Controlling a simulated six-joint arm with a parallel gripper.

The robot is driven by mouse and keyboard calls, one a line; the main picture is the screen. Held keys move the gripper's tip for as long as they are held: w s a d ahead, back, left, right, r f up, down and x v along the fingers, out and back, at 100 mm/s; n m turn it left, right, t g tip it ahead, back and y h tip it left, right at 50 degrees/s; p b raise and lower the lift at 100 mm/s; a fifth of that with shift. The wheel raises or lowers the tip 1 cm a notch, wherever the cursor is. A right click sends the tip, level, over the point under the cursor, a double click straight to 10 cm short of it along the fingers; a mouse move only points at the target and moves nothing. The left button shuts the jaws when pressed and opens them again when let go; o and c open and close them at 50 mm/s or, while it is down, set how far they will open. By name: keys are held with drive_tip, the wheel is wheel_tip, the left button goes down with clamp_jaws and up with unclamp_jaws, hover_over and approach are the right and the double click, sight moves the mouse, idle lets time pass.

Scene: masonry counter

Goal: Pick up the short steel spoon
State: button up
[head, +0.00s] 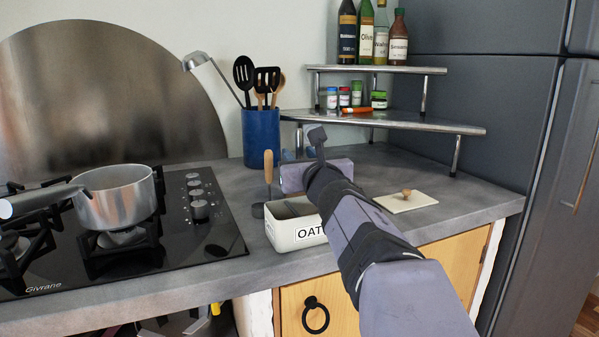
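I cannot pick out a short steel spoon in the head view. A long steel ladle (196,61) leans out of a blue utensil crock (262,138) with black slotted tools and wooden handles. My gripper (290,156) is at the far end of my arm, over the counter, behind the open cream OATS box and to the right of an upright wooden handle (268,164). My wrist hides most of its fingers, so I cannot see whether they are open or hold anything. The OATS box (283,238) is partly covered by my arm; its contents are unclear.
A cream lid with a wooden knob (421,200) lies on the counter right of my arm. A steel pot (118,196) stands on the hob (215,236) at left. A two-tier steel shelf (455,129) with jars and bottles fills the back corner. A dark fridge (500,100) bounds the right.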

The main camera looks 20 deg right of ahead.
drive_tip(key=w, duration=0.2)
drive_tip(key=w+d+p, duration=0.1)
drive_tip(key=w, duration=0.2)
drive_tip(key=shift+w+d, duration=0.1)
idle(0.3)
drive_tip(key=shift+c, duration=0.3)
clamp_jaws()
